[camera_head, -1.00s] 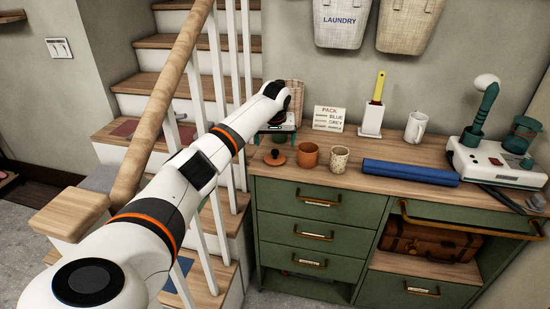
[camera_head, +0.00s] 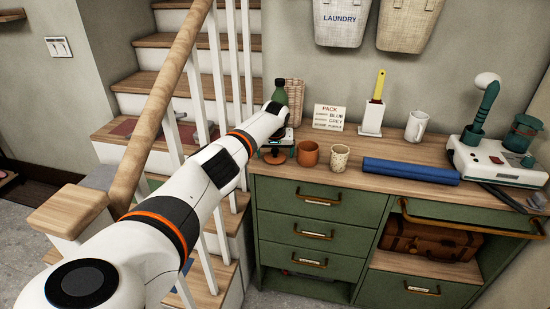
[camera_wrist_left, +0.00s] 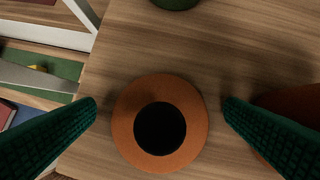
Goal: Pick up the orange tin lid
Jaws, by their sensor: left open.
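The orange tin lid (camera_wrist_left: 125,130), a round disc with a dark round knob in its middle, lies flat on the wooden bench top in the left wrist view. In the head view the lid (camera_head: 270,159) shows at the left end of the bench, partly hidden by my left gripper (camera_head: 276,147). In the left wrist view, my left gripper (camera_wrist_left: 161,106) is open and empty, its two green ribbed fingers on either side of the lid with gaps between. My right gripper is not in view.
An orange cup (camera_head: 308,155) stands close to the right of the lid, with a speckled cup (camera_head: 340,158) beyond it. A green bottle (camera_head: 280,93) stands behind. A blue roll (camera_head: 410,171) lies farther right. Stair balusters (camera_head: 231,110) stand left of the bench.

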